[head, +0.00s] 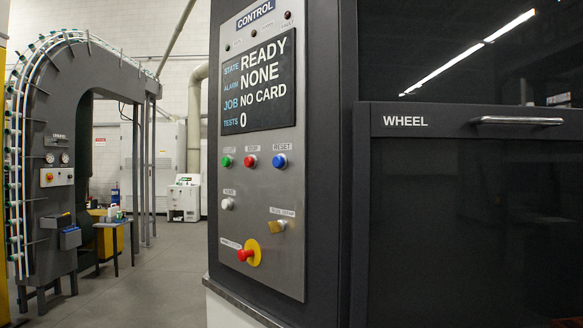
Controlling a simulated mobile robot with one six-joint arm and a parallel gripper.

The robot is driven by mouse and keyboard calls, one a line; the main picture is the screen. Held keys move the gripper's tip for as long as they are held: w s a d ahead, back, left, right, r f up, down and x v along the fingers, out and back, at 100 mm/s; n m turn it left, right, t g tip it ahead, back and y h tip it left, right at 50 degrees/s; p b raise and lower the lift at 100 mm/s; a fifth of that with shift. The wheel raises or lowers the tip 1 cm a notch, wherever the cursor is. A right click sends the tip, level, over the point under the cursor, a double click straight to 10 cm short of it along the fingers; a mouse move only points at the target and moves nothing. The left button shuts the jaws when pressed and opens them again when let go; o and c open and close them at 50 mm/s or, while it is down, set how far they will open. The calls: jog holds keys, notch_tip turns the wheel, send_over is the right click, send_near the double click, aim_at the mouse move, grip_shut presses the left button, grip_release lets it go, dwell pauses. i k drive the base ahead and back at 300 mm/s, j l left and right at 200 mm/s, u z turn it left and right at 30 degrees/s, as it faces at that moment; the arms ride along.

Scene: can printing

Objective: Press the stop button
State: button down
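The control panel (285,225) stands in the middle of the head view, a grey plate on a dark cabinet. The red stop button (250,161) sits below the display, labelled STOP, between a green button (227,161) on its left and the blue reset button (279,161) on its right. The display (259,88) reads state READY, alarm NONE, job NO CARD, tests 0. Lower down, a red mushroom button (246,255) sits on a yellow disc. My gripper is not in view.
A white button (227,204) and a yellowish key switch (278,226) are also on the panel. The WHEEL door (470,210) with a bar handle (517,121) fills the right. A dark arched conveyor (45,190) stands at the left. Grey floor (165,275) is open between.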

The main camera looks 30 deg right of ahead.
aim_at(249, 160)
jog(key=i+j+z, duration=0.8)
jog(key=j+z, duration=0.15)
jog(key=j, duration=0.25)
